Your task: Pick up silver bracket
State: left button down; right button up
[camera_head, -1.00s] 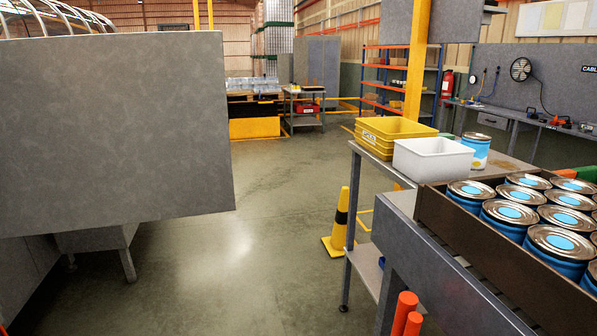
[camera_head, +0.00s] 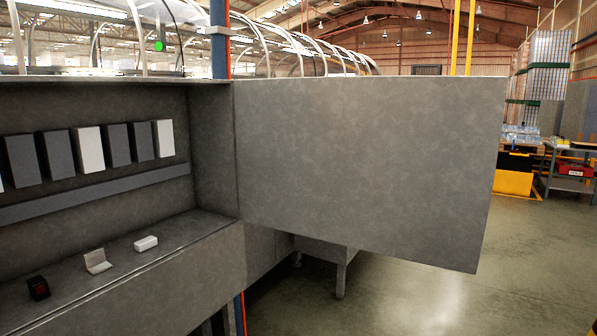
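A light grey, L-shaped piece that looks like the silver bracket (camera_head: 97,262) lies on the lower ledge of an open grey cabinet, at the lower left. One flat part rests on the ledge and the other stands up behind it. It sits between a small black block with a red face (camera_head: 38,288) and a small white block (camera_head: 146,243), apart from both. Neither of my grippers is in view.
The open cabinet (camera_head: 218,150) has a row of grey and white modules (camera_head: 88,149) above the ledge. Its large grey door (camera_head: 365,165) stands open to the right. Clear floor (camera_head: 440,300) lies beyond the door. A yellow-based stand (camera_head: 513,180) and a cart (camera_head: 570,180) are far right.

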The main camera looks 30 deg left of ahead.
aim_at(96, 262)
jog(key=u, duration=0.4)
jog(key=i+u, duration=0.1)
jog(key=u, duration=0.75)
jog(key=l+u, duration=0.1)
jog(key=u, duration=0.35)
jog(key=i+l+u, duration=0.1)
jog(key=u, duration=0.3)
jog(key=l+u, duration=0.1)
jog(key=u, duration=0.25)
jog(key=i+l+u, duration=0.1)
jog(key=u, duration=0.25)
jog(key=l+u, duration=0.1)
jog(key=u, duration=0.3)
jog(key=l+z, duration=0.1)
jog(key=l, duration=0.3)
jog(key=i+l, duration=0.15)
jog(key=l, duration=0.25)
jog(key=l+z, duration=0.15)
jog(key=l, duration=0.25)
jog(key=k+l+z, duration=0.15)
jog(key=l+z, duration=0.25)
jog(key=l, duration=0.7)
jog(key=l+z, duration=0.4)
jog(key=l, duration=0.7)
